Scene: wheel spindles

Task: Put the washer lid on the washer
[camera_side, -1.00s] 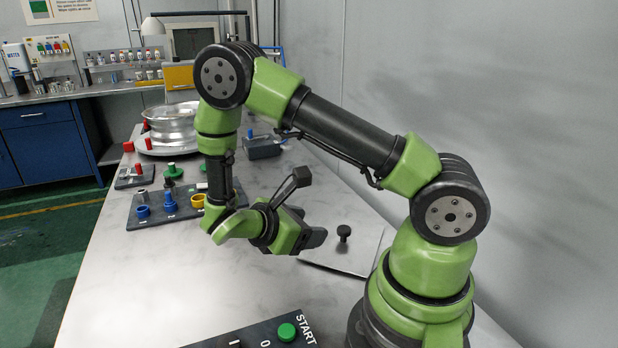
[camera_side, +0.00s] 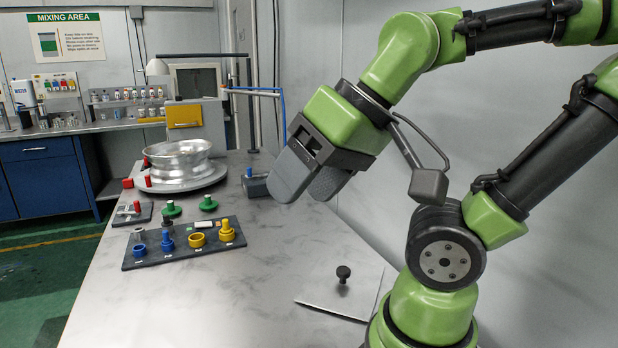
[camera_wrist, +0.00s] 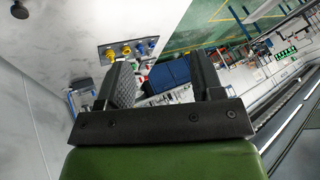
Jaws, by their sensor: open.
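A flat, thin metal plate (camera_side: 325,300) with a black knob (camera_side: 343,273) lies on the table at the lower right in the side view. It looks like the washer lid. The knob also shows at the top left of the wrist view (camera_wrist: 18,11). I cannot make out a separate washer; whether the plate covers an opening is unclear. My gripper (camera_side: 303,194) is raised above the table, up and left of the plate, well apart from it. Its two grey fingers are spread and empty in the wrist view (camera_wrist: 160,75).
A dark panel (camera_side: 150,262) with blue and yellow parts stands left of the plate. A metal wheel (camera_side: 180,166) sits on a round base behind it, near red and green parts. A grey wall (camera_side: 520,250) rises at the right. The table between panel and plate is clear.

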